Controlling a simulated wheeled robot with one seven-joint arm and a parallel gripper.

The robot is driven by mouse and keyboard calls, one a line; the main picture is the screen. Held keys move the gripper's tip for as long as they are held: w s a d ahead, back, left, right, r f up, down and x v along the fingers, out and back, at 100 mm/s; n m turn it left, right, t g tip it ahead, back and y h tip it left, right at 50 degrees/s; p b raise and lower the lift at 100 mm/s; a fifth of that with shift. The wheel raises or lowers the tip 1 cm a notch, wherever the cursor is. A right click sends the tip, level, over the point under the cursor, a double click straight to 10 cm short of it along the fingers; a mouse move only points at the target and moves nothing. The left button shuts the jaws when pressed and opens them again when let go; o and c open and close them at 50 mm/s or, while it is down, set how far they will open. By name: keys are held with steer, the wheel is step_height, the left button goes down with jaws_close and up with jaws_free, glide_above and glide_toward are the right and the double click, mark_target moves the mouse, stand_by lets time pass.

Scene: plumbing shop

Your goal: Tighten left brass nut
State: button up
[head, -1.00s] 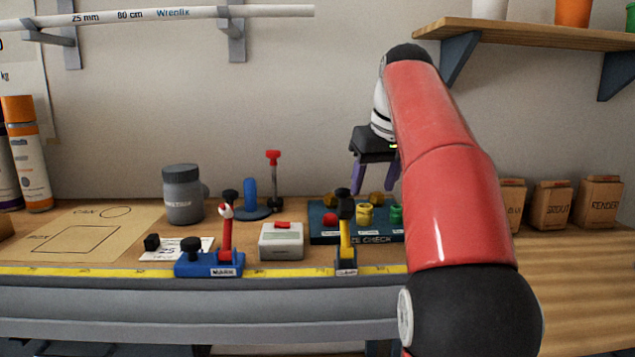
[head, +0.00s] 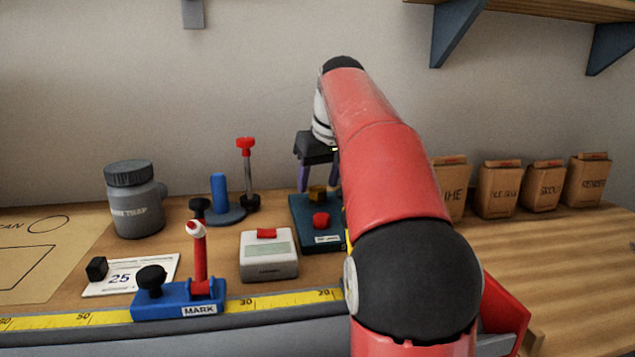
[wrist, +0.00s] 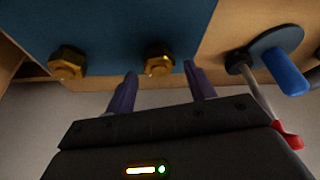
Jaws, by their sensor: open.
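Two brass nuts sit on the blue check board (head: 304,225). The left brass nut (head: 317,193) shows in the head view just below my gripper (head: 317,187); the other is hidden behind my arm there. The wrist view looks from the opposite side. In it the left nut (wrist: 159,60) lies between and just ahead of the fingertips of my gripper (wrist: 161,71), and the other nut (wrist: 67,63) is further left. My purple fingers are apart and empty. I cannot tell how far above the nut they are.
A red-topped rod (head: 247,170) and a blue post on a round base (head: 219,190) stand close left of the board. A grey meter (head: 268,255) and blue marking slide (head: 180,300) are in front. Paper bags (head: 500,188) stand right.

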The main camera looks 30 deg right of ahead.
steer(key=shift+w+f, duration=0.2)
steer(key=shift+f, duration=0.35)
steer(key=c, duration=1)
steer(key=shift+m, duration=0.3)
steer(key=m+h, duration=0.1)
steer(key=m, duration=0.2)
steer(key=m+h, duration=0.1)
steer(key=m, duration=0.2)
steer(key=shift+a+g+h, duration=0.1)
steer(key=shift+g+h, duration=0.2)
steer(key=shift+g, duration=0.1)
steer(key=m+g, duration=0.1)
steer(key=m, duration=0.2)
steer(key=m+g+h, duration=0.1)
steer(key=m, duration=0.2)
steer(key=shift+w+m+h, duration=0.1)
steer(key=shift+m+h, duration=0.2)
steer(key=shift+m, duration=0.1)
